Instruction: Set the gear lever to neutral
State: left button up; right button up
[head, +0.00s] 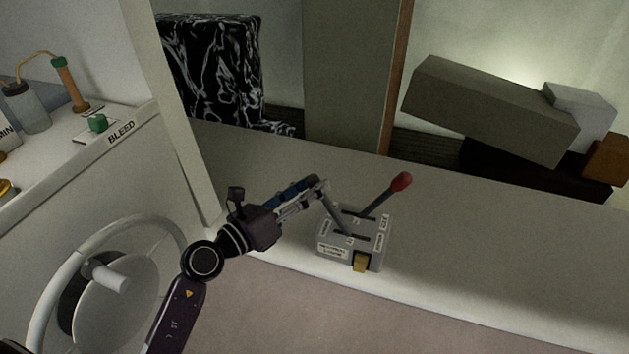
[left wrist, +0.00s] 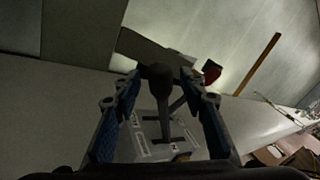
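A grey control box (head: 340,246) stands on the light counter and carries two levers in slots. One lever (head: 340,214) leans left; in the left wrist view its black knob (left wrist: 161,78) shows. The other has a red knob (head: 401,181) and leans right; the red knob also shows in the left wrist view (left wrist: 211,72). My left gripper (head: 320,188) is at the top of the black-knobbed lever. In the left wrist view its blue-padded fingers are apart on either side of this lever, with gaps visible. The small labels are mostly unreadable. My right gripper is not in view.
A yellow-brown tab (head: 361,262) sits on the box's front. A white steering wheel (head: 100,222) is at lower left, and a pale post (head: 178,120) rises behind my left arm. The counter (head: 500,250) right of the box is clear. Grey blocks (head: 490,108) lie behind.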

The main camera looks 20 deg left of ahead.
pick_arm(q)
jog(key=shift+x, duration=0.85)
jog(key=shift+c, duration=0.7)
grip_shut()
